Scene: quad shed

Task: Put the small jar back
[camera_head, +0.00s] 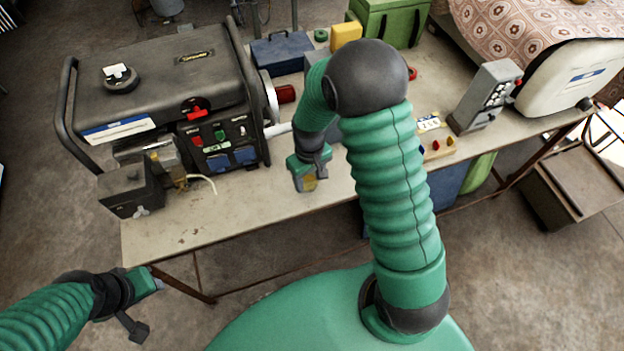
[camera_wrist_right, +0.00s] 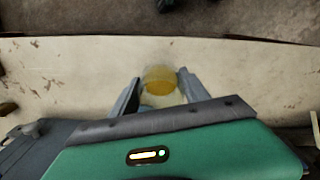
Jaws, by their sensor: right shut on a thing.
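The small jar (camera_wrist_right: 159,80) is see-through with yellow-amber contents. It sits between the two fingers of my right gripper (camera_wrist_right: 160,92) in the right wrist view, and the gripper is shut on it. In the head view the jar (camera_head: 309,184) shows just below my right gripper (camera_head: 308,176), over the bench top near its front edge. I cannot tell whether the jar touches the bench. My left gripper (camera_head: 150,282) is off the bench's front left corner, away from everything; its fingers are too small to read.
A generator (camera_head: 160,85) fills the bench's left end, with a dark box (camera_head: 130,190) and a pale cable before it. A blue toolbox (camera_head: 282,52), yellow block (camera_head: 346,34) and green case (camera_head: 390,22) stand behind. The bench top (camera_head: 240,205) is clear at front left.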

